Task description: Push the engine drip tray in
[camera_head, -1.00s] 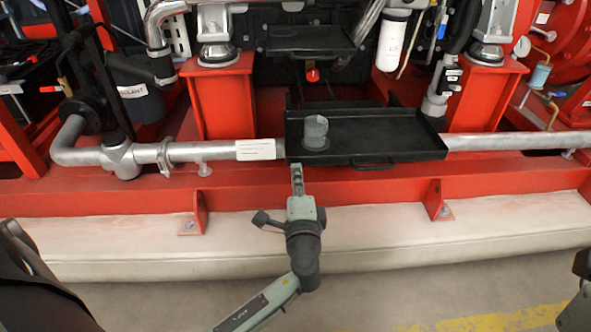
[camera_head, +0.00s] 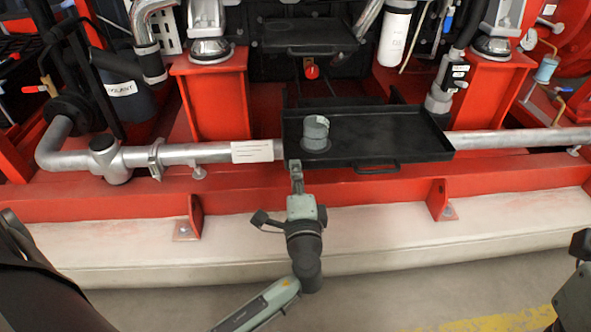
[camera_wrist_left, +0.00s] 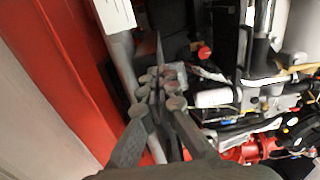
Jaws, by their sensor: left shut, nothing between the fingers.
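The engine drip tray (camera_head: 385,140) is a shallow black tray with a front handle. It sticks out over the grey pipe in the middle of the head view. A grey cylindrical cup (camera_head: 316,130) stands on its left part. My left gripper (camera_head: 296,168) points away from me at the tray's front edge, near its left corner. Its tip meets the edge in the picture, but I cannot tell whether it touches. The left fingers (camera_wrist_left: 163,88) are together and empty in the left wrist view; the tray cannot be made out clearly there.
The grey pipe (camera_head: 205,153) with a white label runs across behind the red base beam (camera_head: 330,190). Red pedestals (camera_head: 213,100) stand on both sides of the tray. A pale plinth (camera_head: 400,228) lies in front, with open floor nearer to me.

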